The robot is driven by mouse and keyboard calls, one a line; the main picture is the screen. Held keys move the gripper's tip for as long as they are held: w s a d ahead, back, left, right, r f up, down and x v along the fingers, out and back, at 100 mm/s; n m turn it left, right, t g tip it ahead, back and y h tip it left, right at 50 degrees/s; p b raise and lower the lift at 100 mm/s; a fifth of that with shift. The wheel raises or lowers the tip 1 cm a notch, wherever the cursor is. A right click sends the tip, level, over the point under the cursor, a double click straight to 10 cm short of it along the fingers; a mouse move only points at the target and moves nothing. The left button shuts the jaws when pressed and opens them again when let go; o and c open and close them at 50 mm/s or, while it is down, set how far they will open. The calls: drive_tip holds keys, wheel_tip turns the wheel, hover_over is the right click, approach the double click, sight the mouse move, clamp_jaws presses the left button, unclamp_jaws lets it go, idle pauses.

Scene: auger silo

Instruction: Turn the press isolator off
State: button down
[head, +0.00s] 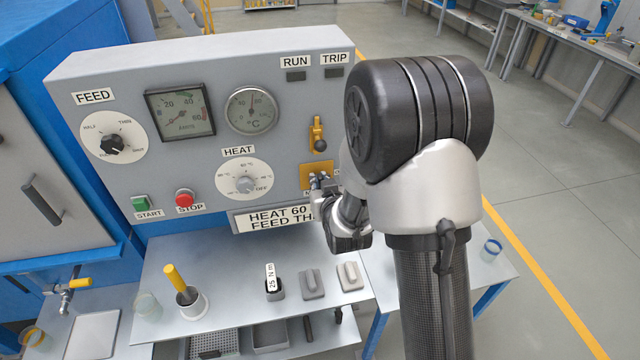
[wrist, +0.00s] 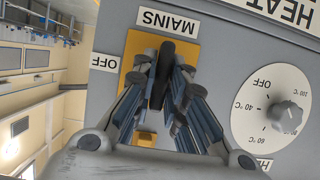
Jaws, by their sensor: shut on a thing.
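The mains isolator is a yellow-orange plate (head: 312,170) on the right of the grey panel, partly hidden by my gripper. In the wrist view its plate (wrist: 134,62) carries a black handle (wrist: 168,52), which lies nearly upright in that picture, pointing toward the MAINS label (wrist: 168,22). An OFF label (wrist: 105,62) sits beside the plate, on the left in the wrist view. My gripper (wrist: 166,75) is shut on the black handle, with a finger on each side. In the head view my gripper (head: 320,181) is at the plate, its fingertips small and partly covered by my wrist.
A yellow lever with a dark knob (head: 318,140) is just above the plate. The heat dial (head: 244,179), red stop button (head: 185,198) and green start button (head: 141,203) are to the left. A steel shelf (head: 225,312) below holds a yellow-handled tool and several small blocks.

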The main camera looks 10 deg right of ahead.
drive_tip(key=shift+d+m+y+b, duration=0.1)
drive_tip(key=shift+m+y+b, duration=0.3)
drive_tip(key=shift+b, duration=0.2)
drive_tip(key=shift+d+f+m+y+b, duration=0.1)
drive_tip(key=shift+m+y+b, duration=0.5)
drive_tip(key=shift+m+b, duration=0.4)
drive_tip(key=shift+d+f+m+t+y+b, duration=0.1)
drive_tip(key=shift+m+t+y+b, duration=0.55)
drive_tip(key=shift+m, duration=1.1)
drive_tip(key=shift+f+m+t+y+b, duration=0.1)
drive_tip(key=shift+m+t+y+b, duration=0.2)
drive_tip(key=shift+m+y, duration=1.1)
drive_tip(key=shift+d+m+t+y+b, duration=0.1)
drive_tip(key=shift+m+t+y+b, duration=0.3)
drive_tip(key=shift+m, duration=1.75)
drive_tip(key=shift+t, duration=0.25)
drive_tip(key=c, duration=1.7)
unclamp_jaws()
drive_tip(key=shift+a, duration=0.1)
drive_tip(key=shift+o, duration=0.2)
